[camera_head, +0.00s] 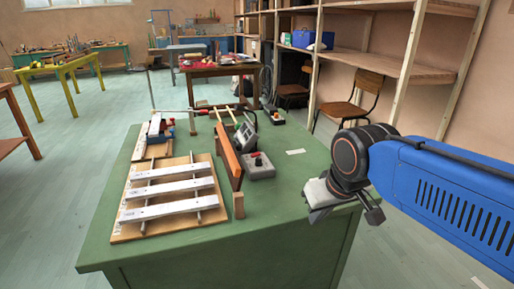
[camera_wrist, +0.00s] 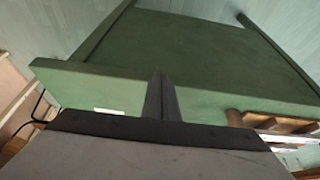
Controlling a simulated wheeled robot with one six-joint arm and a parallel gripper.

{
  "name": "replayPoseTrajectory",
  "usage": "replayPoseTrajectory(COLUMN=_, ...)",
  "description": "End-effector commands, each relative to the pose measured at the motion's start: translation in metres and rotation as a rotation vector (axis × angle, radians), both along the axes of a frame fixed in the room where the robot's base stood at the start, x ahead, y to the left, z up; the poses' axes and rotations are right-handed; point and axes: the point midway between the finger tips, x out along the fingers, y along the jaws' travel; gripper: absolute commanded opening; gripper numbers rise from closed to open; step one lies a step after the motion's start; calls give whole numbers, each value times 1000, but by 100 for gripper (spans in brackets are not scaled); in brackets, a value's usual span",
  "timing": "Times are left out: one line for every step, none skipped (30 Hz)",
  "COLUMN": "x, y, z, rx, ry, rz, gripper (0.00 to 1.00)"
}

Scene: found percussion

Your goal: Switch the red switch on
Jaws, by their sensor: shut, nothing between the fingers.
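A grey box with a small red switch (camera_head: 258,160) on its top stands on the green table (camera_head: 285,225), right of an upright wooden board. Whether the switch is on or off is too small to tell. My gripper (camera_head: 374,215) hangs over the table's right edge, to the right of and nearer than the grey box, apart from it. In the wrist view its dark fingers (camera_wrist: 160,98) are together with nothing between them. The red switch does not show in the wrist view.
An upright orange-brown board (camera_head: 228,158) stands left of the grey box. A wooden base with metal bars (camera_head: 168,190) lies further left. A dark box with a red top (camera_head: 273,116) sits behind.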

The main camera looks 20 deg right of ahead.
Motion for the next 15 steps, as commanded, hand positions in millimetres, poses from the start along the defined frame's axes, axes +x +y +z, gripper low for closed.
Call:
replayPoseTrajectory(x=11, y=1, z=10, rx=-2, ry=6, rz=1, gripper=0)
replayPoseTrajectory(x=16, y=2, z=16, rx=-3, ry=9, rz=1, gripper=0)
replayPoseTrajectory(x=25, y=3, z=24, rx=-4, ry=13, rz=2, gripper=0)
replayPoseTrajectory(x=31, y=4, z=30, rx=-6, ry=15, rz=2, gripper=0)
replayPoseTrajectory(x=38, y=5, z=36, rx=-8, ry=18, rz=2, gripper=0)
replayPoseTrajectory(x=46, y=6, z=44, rx=-8, ry=23, rz=2, gripper=0)
replayPoseTrajectory(x=53, y=7, z=49, rx=-10, ry=26, rz=1, gripper=0)
replayPoseTrajectory(x=60, y=8, z=56, rx=-11, ry=28, rz=0, gripper=0)
replayPoseTrajectory(x=69, y=10, z=63, rx=-12, ry=33, rz=0, gripper=0)
replayPoseTrajectory(x=75, y=11, z=68, rx=-14, ry=36, rz=1, gripper=0)
replayPoseTrajectory(x=83, y=12, z=74, rx=-15, ry=39, rz=0, gripper=0)
replayPoseTrajectory(x=92, y=14, z=81, rx=-17, ry=42, rz=-1, gripper=0)
replayPoseTrajectory(x=99, y=15, z=86, rx=-19, ry=46, rz=-2, gripper=0)
replayPoseTrajectory(x=106, y=17, z=91, rx=-21, ry=48, rz=-2, gripper=0)
replayPoseTrajectory(x=115, y=19, z=98, rx=-23, ry=52, rz=-2, gripper=0)
